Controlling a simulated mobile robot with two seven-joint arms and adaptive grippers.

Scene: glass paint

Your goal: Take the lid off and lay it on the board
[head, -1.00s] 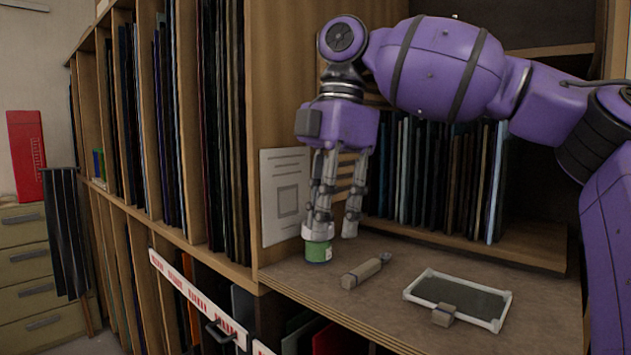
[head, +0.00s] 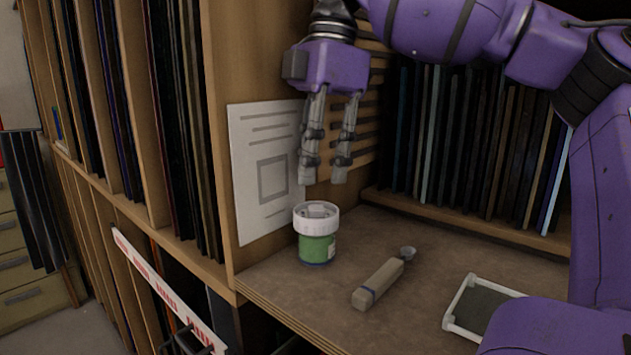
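A green jar (head: 317,247) with a white lid (head: 316,222) stands upright on the wooden shelf top, near its left end. The lid sits on the jar, and a small grey piece shows on its top. My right gripper (head: 325,172) points down above the lid, apart from it. Its fingers are open with nothing between them. A dark board with a white raised frame (head: 462,298) lies at the lower right, partly hidden by my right arm. I cannot tell if this is the task's board. My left gripper is not in view.
A beige tool with a grey end (head: 378,283) lies right of the jar. A paper sheet (head: 262,135) is on the upright panel behind the jar. Glass sheets stand in racks at the back and left. Bare shelf top lies behind the tool.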

